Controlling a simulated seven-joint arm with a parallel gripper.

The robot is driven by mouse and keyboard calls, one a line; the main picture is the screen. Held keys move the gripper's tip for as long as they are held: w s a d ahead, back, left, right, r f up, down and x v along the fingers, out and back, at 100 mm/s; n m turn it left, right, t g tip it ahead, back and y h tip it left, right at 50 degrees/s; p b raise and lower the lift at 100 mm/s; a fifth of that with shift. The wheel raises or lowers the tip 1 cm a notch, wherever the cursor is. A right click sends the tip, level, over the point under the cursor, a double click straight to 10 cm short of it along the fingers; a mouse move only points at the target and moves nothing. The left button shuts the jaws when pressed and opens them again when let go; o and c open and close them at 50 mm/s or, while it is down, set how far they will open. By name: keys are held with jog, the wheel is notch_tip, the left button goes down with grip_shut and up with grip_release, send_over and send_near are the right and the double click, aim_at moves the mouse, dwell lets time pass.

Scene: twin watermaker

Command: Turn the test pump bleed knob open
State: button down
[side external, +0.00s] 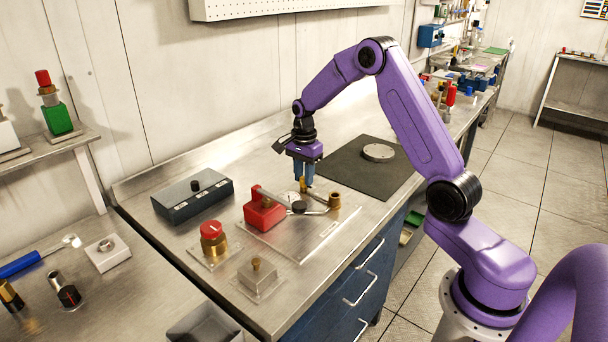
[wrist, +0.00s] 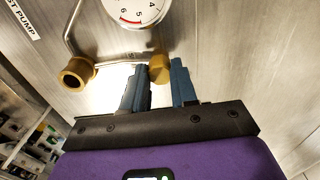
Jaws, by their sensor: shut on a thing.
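The test pump has a red body (side external: 264,214) on a plate on the steel bench, with a lever, a tube and a brass fitting (side external: 335,200). That fitting shows at left in the wrist view (wrist: 77,72). The small brass bleed knob (wrist: 159,69) lies between the blue fingertips of my gripper (wrist: 164,76). In the side view my gripper (side external: 304,182) points down beside the pump, shut on the knob, whose brass (side external: 302,186) is partly hidden by the fingers. The pump gauge (wrist: 139,10) is cut off by the top edge of the wrist view.
A dark blue box (side external: 193,200) stands left of the pump. A red-topped brass valve (side external: 212,240) and a metal block with a brass knob (side external: 258,276) are in front. A dark mat (side external: 350,168) with a round metal disc (side external: 379,152) lies behind right of the gripper.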

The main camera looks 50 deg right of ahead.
jog(key=n, duration=0.4)
jog(key=shift+n, duration=0.4)
jog(key=n, duration=0.4)
jog(key=shift+n, duration=0.3)
jog(key=n, duration=0.4)
jog(key=shift+n, duration=2.1)
jog(key=c, duration=0.9)
grip_release()
jog(key=shift+r, duration=0.1)
